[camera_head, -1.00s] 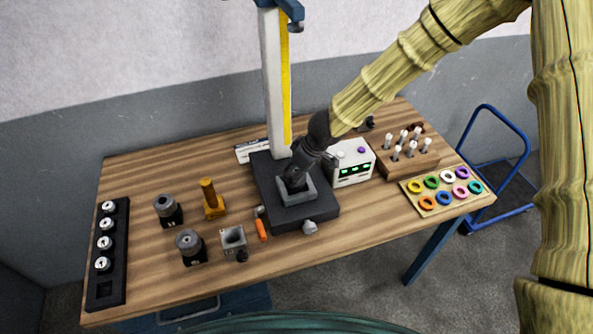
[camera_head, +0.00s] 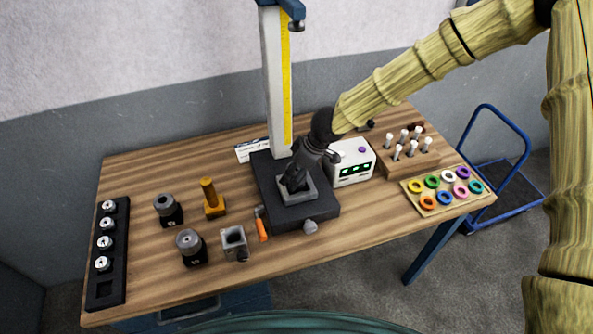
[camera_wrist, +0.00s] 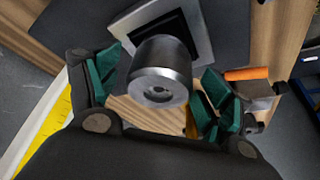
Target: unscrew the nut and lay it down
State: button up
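A round grey metal piece (camera_wrist: 160,72) with a hole in its end face stands on a square light plate (camera_wrist: 200,22) in the wrist view. I cannot tell whether this piece is the nut or whether it carries a thread. My gripper (camera_wrist: 163,88) is open, with its green-padded fingers on either side of the piece and visible gaps to it. In the head view my gripper (camera_head: 293,183) is low over the grey square fixture (camera_head: 308,195) on the black base (camera_head: 318,210), and it hides the piece there.
A tall column (camera_head: 274,80) rises behind the fixture. A white box with green displays (camera_head: 352,165) stands close to its right. An orange-handled tool (camera_head: 262,230) and a hollow grey block (camera_head: 234,240) lie front left.

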jog(key=shift+r, duration=0.15)
jog(key=v, duration=1.2)
jog(key=shift+s, duration=0.1)
